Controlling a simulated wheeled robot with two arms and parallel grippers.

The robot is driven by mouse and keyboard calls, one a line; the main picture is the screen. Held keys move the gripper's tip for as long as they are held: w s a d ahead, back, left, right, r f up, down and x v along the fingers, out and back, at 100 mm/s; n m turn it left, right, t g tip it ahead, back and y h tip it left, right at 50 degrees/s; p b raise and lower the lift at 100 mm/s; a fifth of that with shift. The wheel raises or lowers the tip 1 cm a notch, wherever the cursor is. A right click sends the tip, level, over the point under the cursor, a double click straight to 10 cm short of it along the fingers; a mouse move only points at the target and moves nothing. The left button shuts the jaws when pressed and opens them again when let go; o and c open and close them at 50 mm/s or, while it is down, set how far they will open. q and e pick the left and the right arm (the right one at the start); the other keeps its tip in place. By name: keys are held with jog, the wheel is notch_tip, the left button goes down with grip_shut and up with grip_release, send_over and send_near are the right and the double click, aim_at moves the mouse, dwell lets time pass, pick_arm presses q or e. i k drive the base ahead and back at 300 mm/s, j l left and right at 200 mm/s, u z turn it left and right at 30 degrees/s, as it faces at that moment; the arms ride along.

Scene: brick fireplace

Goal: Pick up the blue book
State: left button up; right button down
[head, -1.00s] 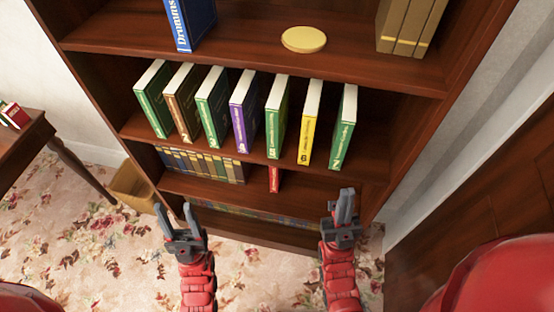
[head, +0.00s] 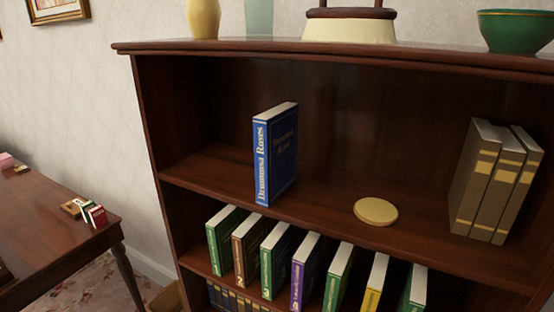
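The blue book (head: 275,155) stands upright on the upper shelf of the wooden bookcase, left of the shelf's middle. Its spine faces me and reads "Drumossa Roses" or similar, and its front cover shows on the right. Nothing touches its sides. Neither of my grippers is in the current head view.
A round yellow disc (head: 376,211) lies on the same shelf (head: 330,215), right of the book. Several tan volumes (head: 495,182) stand at the right end. Numbered books (head: 283,262) fill the shelf below. Vases, a green bowl (head: 515,30) and other objects stand on top. A side table (head: 60,225) is at left.

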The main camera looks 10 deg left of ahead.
aim_at(275, 130)
jog(key=j, duration=0.45)
jog(key=j+z, duration=0.15)
jog(key=j, duration=0.25)
jog(key=k+j+z, duration=0.15)
jog(key=j, duration=0.2)
jog(key=j+z, duration=0.15)
jog(key=j, duration=0.25)
jog(key=k+j+z, duration=0.15)
jog(key=j, duration=0.2)
jog(key=k+j+z, duration=0.15)
jog(key=j, duration=0.2)
jog(key=z, duration=0.45)
